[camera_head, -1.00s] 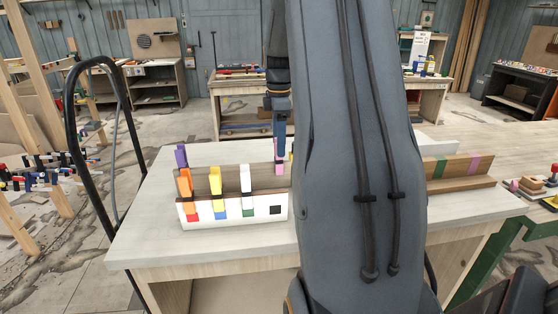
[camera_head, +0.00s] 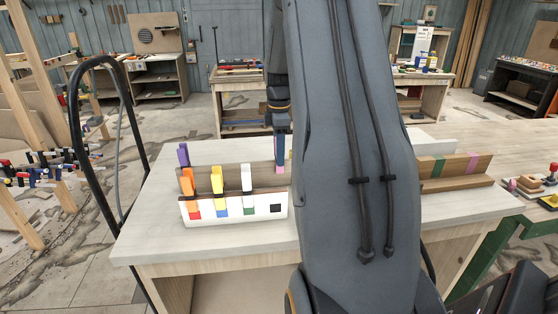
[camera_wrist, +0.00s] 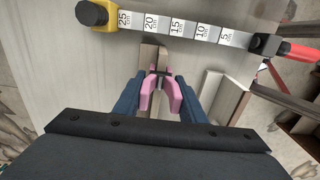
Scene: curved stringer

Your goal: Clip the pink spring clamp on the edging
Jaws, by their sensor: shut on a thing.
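The pink spring clamp (camera_wrist: 161,92) is between my gripper's blue fingers (camera_wrist: 168,96) in the wrist view, and my gripper is shut on it. In the head view the pink clamp (camera_head: 279,168) is mostly hidden by the gripper (camera_head: 280,152), at the right end of the clamp rack (camera_head: 232,209). A brown board (camera_wrist: 148,56) runs under the clamp in the wrist view; whether the jaws still grip it I cannot tell. The wooden edging (camera_head: 482,168), with a green and a pink band, stands on the bench right of my arm, which hides its left end.
The rack holds purple (camera_head: 183,154), orange (camera_head: 187,182), yellow (camera_head: 217,180) and white (camera_head: 247,179) clamps. A black hoop handle (camera_head: 78,150) stands left of the pale bench (camera_head: 150,235). The bench front is clear.

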